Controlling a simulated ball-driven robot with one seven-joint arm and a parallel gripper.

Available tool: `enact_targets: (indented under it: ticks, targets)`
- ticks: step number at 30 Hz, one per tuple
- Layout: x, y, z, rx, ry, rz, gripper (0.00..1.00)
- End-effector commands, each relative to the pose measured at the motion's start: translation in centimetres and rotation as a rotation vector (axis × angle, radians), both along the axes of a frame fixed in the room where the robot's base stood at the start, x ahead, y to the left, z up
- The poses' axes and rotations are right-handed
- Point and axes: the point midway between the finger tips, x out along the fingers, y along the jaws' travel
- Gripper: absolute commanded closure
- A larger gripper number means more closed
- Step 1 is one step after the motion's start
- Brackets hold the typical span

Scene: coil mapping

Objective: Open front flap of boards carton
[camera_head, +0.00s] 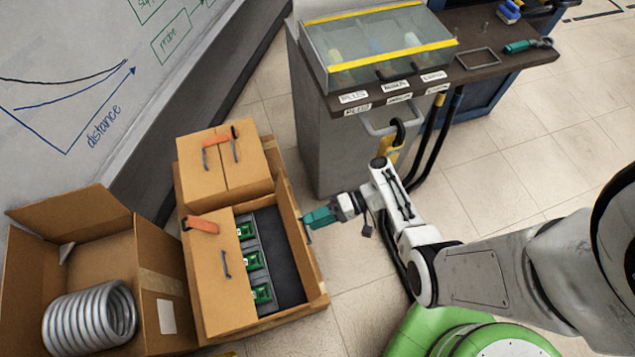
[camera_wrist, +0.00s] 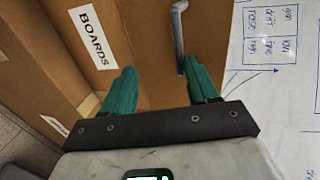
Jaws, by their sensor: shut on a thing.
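The boards carton (camera_head: 212,325) is brown cardboard, left of centre in the head view. Its left flap (camera_head: 209,275) lies closed, with a dark handle and an orange strip. The right half is uncovered, showing green boards (camera_head: 252,260) in dark foam. A cardboard panel, seemingly the front flap (camera_head: 292,232), stands up along the right side. My gripper (camera_head: 306,218) is at this panel's upper edge. In the wrist view, the teal fingers (camera_wrist: 160,72) are spread around a grey handle (camera_wrist: 180,38), which lies close by the right finger; the exact contact is unclear. A BOARDS label (camera_wrist: 94,40) shows at left.
A second carton (camera_head: 222,165) with closed flaps adjoins behind. An open carton with a metal coil (camera_head: 90,318) stands at left. A grey cabinet (camera_head: 335,140) with a glass-topped case is behind my arm. Tiled floor (camera_head: 360,310) is clear right of the carton.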

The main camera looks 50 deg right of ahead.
Motion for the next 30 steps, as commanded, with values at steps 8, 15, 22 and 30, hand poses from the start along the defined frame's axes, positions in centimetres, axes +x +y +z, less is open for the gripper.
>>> enact_targets:
  ticks: [8,15,22,30]
  targets:
    - [-0.63,0.68,-1.42,-0.012,0.033,0.007,0.96]
    - [-0.61,0.63,-1.37,-0.011,0.032,0.005,0.39]
    - [-0.63,0.57,-1.28,-0.012,0.031,0.003,0.43]
    - [-0.62,0.52,-1.24,-0.011,0.032,0.001,0.46]
